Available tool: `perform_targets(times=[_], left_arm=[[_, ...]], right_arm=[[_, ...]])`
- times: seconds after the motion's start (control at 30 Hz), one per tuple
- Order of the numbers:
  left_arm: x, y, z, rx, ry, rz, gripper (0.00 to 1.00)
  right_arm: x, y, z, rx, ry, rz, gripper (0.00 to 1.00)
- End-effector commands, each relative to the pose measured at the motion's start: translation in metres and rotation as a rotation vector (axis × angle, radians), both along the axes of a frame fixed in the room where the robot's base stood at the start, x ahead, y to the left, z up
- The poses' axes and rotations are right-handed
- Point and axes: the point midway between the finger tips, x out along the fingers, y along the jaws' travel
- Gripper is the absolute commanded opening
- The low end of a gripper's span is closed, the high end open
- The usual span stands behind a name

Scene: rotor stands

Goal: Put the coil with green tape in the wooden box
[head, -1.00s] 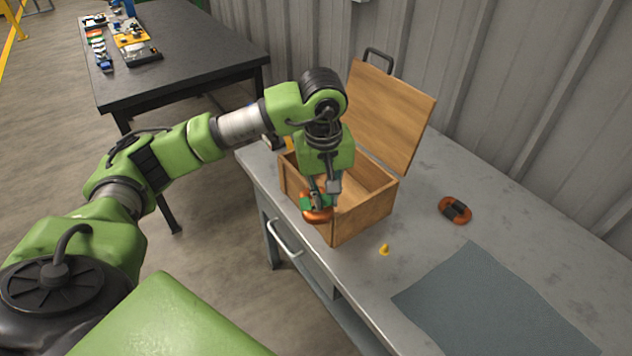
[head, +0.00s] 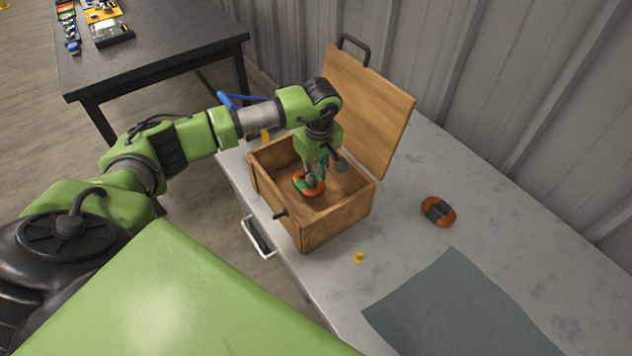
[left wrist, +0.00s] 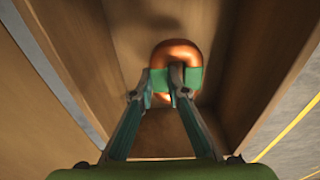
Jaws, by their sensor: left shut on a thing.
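The wooden box (head: 338,217) stands on the grey bench with its lid (head: 368,110) open at the back. My left gripper (head: 313,178) reaches down inside the box, shut on the coil with green tape (head: 306,190). The coil is orange-copper and is inside the box walls, low near the floor; whether it touches the floor I cannot tell. In the left wrist view the fingertips (left wrist: 175,82) grip the coil (left wrist: 177,50) at its green tape. My right gripper is not in view.
A second coil with dark tape (head: 438,211) lies on the bench (head: 400,245) right of the box. A small yellow piece (head: 359,258) and a grey-blue mat (head: 450,310) are in front. A black table (head: 170,50) stands at back left.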

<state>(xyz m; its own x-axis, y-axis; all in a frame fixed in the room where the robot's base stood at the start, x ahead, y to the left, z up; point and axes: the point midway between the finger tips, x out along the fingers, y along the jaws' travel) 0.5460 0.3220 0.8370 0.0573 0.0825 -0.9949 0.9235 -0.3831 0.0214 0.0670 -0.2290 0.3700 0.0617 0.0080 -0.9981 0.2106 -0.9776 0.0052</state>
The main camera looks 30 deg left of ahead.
Motion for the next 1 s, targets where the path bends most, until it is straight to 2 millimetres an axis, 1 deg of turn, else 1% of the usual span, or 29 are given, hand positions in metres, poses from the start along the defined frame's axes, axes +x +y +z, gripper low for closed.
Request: perform_targets(times=[0.07, 0.13, 0.3, 0.4, 0.67, 0.7, 0.77, 1.0], left_arm=[[0.0, 0.0, -0.004, -0.001, -0.001, 0.0, 0.0], [0.0, 0.0, -0.01, -0.001, 0.0, 0.001, 0.0], [0.0, -0.001, -0.034, -0.001, 0.002, -0.001, 0.0], [0.001, 0.0, -0.04, 0.0, -0.002, 0.0, 0.0], [0.001, 0.0, -0.042, 0.0, -0.002, -0.001, 0.0], [0.0, 0.0, -0.043, 0.0, -0.001, -0.001, 0.17], [0.0, 0.0, -0.042, 0.0, -0.001, -0.001, 0.32], [0.0, 0.0, -0.042, 0.0, 0.0, -0.001, 0.32]], right_arm=[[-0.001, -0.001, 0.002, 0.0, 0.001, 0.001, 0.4], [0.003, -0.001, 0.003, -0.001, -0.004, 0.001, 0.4], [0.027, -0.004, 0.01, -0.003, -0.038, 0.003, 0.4], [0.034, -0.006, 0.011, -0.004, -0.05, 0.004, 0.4], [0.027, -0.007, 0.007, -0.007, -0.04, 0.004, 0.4], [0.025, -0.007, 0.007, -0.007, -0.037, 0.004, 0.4], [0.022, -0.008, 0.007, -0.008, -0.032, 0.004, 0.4], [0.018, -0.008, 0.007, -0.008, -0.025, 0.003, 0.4]])
